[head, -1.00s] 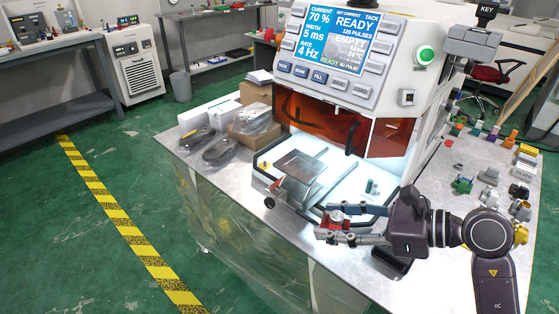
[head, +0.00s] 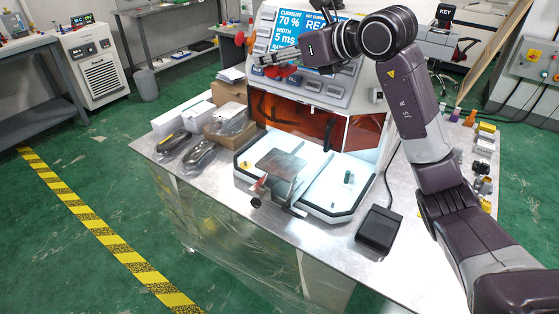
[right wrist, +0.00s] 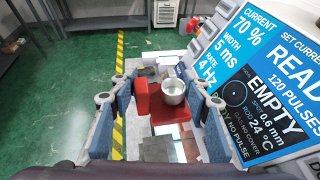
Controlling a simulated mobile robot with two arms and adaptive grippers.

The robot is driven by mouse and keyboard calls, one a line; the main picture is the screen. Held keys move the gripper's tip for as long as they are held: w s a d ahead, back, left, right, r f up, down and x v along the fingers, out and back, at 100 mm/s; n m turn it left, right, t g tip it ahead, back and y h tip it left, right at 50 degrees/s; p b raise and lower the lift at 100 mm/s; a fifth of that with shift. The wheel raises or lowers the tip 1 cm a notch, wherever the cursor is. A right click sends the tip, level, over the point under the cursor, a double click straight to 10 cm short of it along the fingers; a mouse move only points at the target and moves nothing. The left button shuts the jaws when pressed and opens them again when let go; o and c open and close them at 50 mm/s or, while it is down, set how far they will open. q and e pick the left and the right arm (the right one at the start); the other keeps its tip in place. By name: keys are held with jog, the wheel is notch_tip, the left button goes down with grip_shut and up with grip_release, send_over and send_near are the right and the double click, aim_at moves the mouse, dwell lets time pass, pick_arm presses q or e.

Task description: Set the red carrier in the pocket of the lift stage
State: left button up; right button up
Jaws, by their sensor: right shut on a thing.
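My right gripper (head: 268,63) is raised in front of the machine's display in the head view. It is shut on the red carrier (head: 284,71). In the right wrist view the red carrier (right wrist: 154,106) sits between the fingers of my right gripper (right wrist: 157,108), with a silver round cup (right wrist: 173,91) on it. The lift stage (head: 281,164) is the dark square plate in front of the machine's orange window, with a black knob at its front. The carrier is well above the stage and apart from it. Its pocket cannot be made out. My left gripper is not in view.
The machine's display (head: 300,35) is close behind my right gripper. A black pedal-like box (head: 379,229) stands at the table's front right. Cardboard boxes (head: 228,118) and dark wrapped items (head: 199,156) lie left of the stage. Small coloured parts line the right edge.

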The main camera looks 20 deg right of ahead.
jog(key=p, duration=0.4)
send_over(277, 166)
notch_tip(277, 166, down, 23)
jog(key=shift+s+r, duration=0.1)
notch_tip(277, 166, down, 5)
jog(key=shift+r, duration=0.15)
jog(key=shift+f, duration=0.2)
jog(key=o, duration=1.2)
jog(key=shift+o, duration=0.2)
jog(key=shift+r, duration=0.1)
